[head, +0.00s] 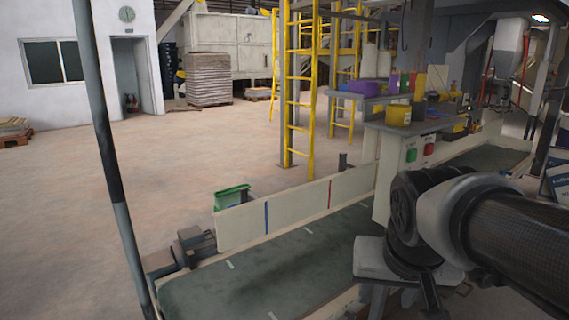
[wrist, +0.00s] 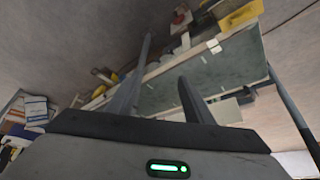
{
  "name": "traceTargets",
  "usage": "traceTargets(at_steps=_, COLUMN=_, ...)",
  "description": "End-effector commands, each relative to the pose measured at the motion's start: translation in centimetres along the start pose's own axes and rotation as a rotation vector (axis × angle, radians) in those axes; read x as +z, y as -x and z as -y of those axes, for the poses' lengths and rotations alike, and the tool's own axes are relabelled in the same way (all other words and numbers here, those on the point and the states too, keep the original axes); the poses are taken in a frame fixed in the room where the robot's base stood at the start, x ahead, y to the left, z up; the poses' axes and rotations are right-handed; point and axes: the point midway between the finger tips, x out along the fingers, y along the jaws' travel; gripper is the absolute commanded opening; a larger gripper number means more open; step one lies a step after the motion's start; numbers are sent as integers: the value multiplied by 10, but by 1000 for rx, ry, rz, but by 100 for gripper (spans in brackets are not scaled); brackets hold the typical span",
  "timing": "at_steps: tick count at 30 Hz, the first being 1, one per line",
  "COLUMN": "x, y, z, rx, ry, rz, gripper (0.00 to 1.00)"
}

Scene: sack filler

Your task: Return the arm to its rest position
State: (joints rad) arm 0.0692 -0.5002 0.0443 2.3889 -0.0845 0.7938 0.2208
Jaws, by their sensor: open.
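My arm (head: 510,235) reaches in from the right edge of the head view, bent at a dark joint. My gripper (head: 405,300) hangs below that joint, over or beside the near side of the conveyor, and its lower end is cut off or hard to make out. In the wrist view my gripper (wrist: 166,62) has its two dark fingers spread apart with nothing between them. The conveyor belt (head: 290,262) runs below and left of it. It also shows beyond the fingers in the wrist view (wrist: 225,68).
A pale side board (head: 295,212) edges the belt's far side. A grey post (head: 108,150) stands at the left. Open floor lies at the left.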

Motion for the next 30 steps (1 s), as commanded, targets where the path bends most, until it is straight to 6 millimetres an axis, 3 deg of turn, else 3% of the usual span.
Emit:
traceTargets(at_steps=9, x=61, y=38, z=12, rx=-103, ry=186, rz=-30, gripper=47)
traceTargets(at_steps=10, x=51, y=52, z=11, rx=-100, ry=184, rz=-26, gripper=47)
traceTargets(at_steps=20, x=13, y=123, z=10, rx=-96, ry=179, rz=-24, gripper=47)
traceTargets(at_steps=27, x=-26, y=200, z=10, rx=-95, ry=178, rz=-24, gripper=47)
traceTargets(at_steps=30, x=-37, y=222, z=10, rx=-95, ry=178, rz=-24, gripper=47)
